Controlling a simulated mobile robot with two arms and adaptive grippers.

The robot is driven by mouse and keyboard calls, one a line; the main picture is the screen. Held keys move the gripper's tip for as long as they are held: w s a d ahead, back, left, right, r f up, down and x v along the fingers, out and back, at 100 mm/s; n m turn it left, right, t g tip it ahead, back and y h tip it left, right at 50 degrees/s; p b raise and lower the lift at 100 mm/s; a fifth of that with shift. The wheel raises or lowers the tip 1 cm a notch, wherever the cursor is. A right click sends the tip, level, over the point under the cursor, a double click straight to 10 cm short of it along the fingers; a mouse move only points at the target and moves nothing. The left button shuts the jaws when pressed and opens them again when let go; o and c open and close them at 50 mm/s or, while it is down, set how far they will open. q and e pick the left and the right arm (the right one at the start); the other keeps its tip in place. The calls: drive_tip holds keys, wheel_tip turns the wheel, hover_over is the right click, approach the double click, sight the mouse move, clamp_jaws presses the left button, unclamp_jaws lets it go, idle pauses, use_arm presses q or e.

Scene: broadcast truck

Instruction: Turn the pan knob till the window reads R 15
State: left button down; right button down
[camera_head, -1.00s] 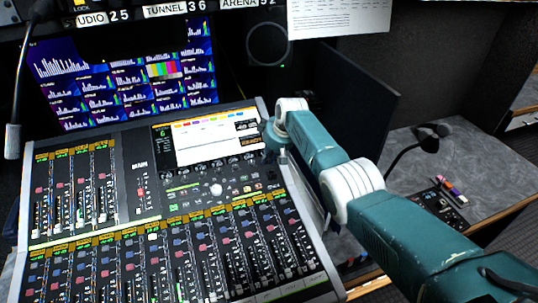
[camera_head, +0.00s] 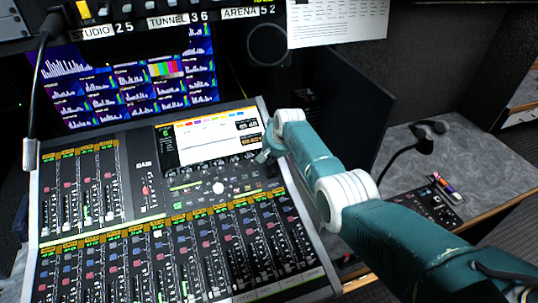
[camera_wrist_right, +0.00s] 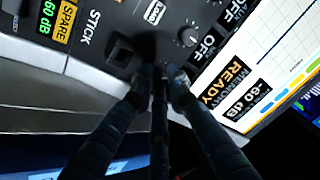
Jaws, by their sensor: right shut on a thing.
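The mixing console (camera_head: 150,222) fills the lower left of the head view. My right gripper (camera_head: 264,156) is at the right edge of its control section, beside the bright screen (camera_head: 210,140). In the right wrist view my right gripper (camera_wrist_right: 158,78) has its fingers close together on a dark thing that I cannot make out clearly. A black knob (camera_wrist_right: 188,37) with a white pointer mark lies just beyond the right fingertip; I cannot tell whether it is the pan knob. No R reading is legible in the windows. My left gripper is not in view.
Labels reading STICK (camera_wrist_right: 89,28), OFF and READY (camera_wrist_right: 225,82) surround the fingertips. A gooseneck microphone (camera_head: 400,155) and a small panel (camera_head: 436,205) stand right of my arm. A dark monitor (camera_head: 350,110) stands behind it.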

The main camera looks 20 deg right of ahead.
drive_tip(key=shift+s+f+m, duration=0.1)
drive_tip(key=shift+f+m, duration=0.05)
drive_tip(key=shift+m, duration=0.25)
drive_tip(key=shift+a, duration=0.1)
drive_tip(key=c, duration=1.7)
unclamp_jaws()
drive_tip(key=shift+v, duration=0.85)
drive_tip(key=v, duration=1)
